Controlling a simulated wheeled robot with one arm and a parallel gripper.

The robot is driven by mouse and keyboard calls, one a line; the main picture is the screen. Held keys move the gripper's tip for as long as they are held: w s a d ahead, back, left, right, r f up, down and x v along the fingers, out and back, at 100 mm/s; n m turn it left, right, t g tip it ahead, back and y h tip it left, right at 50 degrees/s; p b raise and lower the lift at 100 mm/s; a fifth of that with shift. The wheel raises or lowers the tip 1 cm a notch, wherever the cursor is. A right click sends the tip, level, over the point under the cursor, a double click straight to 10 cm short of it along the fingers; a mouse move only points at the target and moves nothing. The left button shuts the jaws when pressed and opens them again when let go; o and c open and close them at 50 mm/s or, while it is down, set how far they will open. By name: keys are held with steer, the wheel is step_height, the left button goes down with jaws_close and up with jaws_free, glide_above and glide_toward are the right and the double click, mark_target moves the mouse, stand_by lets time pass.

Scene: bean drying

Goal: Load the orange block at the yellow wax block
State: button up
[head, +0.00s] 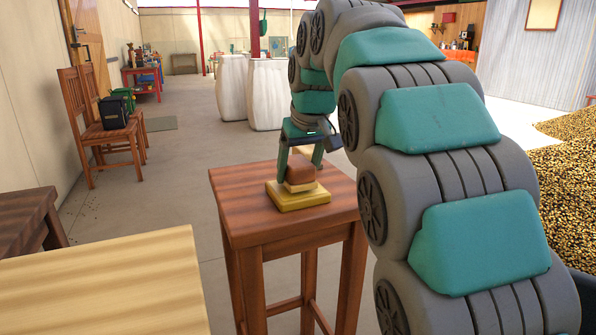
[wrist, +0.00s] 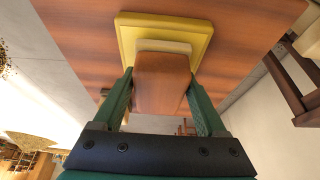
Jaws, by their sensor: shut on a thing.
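The orange block (head: 299,172), brownish orange, is between the two fingers of my gripper (head: 300,160) above the small wooden table. In the wrist view the same block (wrist: 161,84) fills the space between the green fingers of my gripper (wrist: 161,95), which are shut on its sides. The yellow wax block (head: 297,200) is a flat square slab on the tabletop, directly below; its rim also shows in the wrist view (wrist: 126,40). A paler raised layer (wrist: 165,46) shows between slab and orange block. I cannot tell whether the orange block touches it.
The reddish wooden table (head: 237,188) has bare top around the slab. A light wooden tabletop (head: 100,285) is at the front left, with a dark table (head: 25,215) behind it. Chairs (head: 85,125) stand by the left wall; white sacks (head: 268,95) stand behind. Beans (head: 565,185) are piled right.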

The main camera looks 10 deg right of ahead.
mark_target(295, 159)
steer(key=shift+r+p, duration=1.75)
steer(key=shift+r, duration=1.25)
